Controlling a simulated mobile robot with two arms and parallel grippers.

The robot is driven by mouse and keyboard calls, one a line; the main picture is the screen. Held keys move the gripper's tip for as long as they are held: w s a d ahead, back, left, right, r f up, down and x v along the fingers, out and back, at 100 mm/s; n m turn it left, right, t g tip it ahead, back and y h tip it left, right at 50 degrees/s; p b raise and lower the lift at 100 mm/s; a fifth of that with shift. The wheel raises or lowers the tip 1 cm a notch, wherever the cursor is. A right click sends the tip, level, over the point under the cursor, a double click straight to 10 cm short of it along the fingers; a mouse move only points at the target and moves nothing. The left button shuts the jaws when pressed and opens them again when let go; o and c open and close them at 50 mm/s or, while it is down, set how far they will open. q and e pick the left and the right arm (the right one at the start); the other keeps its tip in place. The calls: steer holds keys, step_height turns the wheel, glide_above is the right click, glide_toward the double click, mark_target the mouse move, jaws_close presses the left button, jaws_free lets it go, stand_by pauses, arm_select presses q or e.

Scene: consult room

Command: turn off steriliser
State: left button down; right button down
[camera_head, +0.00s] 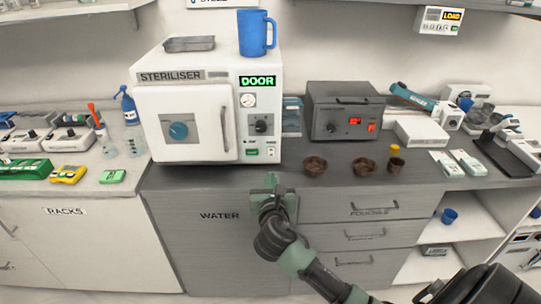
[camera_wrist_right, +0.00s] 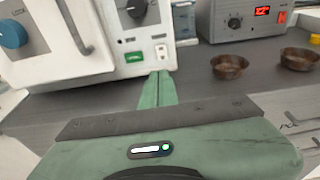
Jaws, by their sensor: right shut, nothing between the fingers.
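The steriliser (camera_head: 188,92) is a white box on the grey counter, labelled "STERILISER", with a closed door, a blue knob (camera_head: 178,131) and a lit "DOOR" display (camera_head: 257,81). Its right panel has a round gauge, a black dial (camera_head: 261,125), and a green switch (camera_head: 252,152) beside a small white switch (camera_wrist_right: 161,52) low down. My right gripper (camera_head: 271,180) is just in front of and below that panel, at the counter's front edge. In the right wrist view its green fingers (camera_wrist_right: 159,75) are together and empty, pointing at the lower switches, seemingly apart from them. My left gripper is not in view.
A blue mug (camera_head: 256,33) and a metal tray (camera_head: 189,44) sit on top of the steriliser. A grey device with a red display (camera_head: 344,112) stands to its right, with brown bowls (camera_head: 315,165) in front. Bottles and racks stand left.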

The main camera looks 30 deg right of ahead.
mark_target(270, 150)
steer(key=x, duration=0.4)
steer(key=p+x, duration=0.1)
steer(key=x, duration=0.4)
steer(key=r+x, duration=0.1)
steer(key=x, duration=0.4)
steer(key=shift+w, duration=0.1)
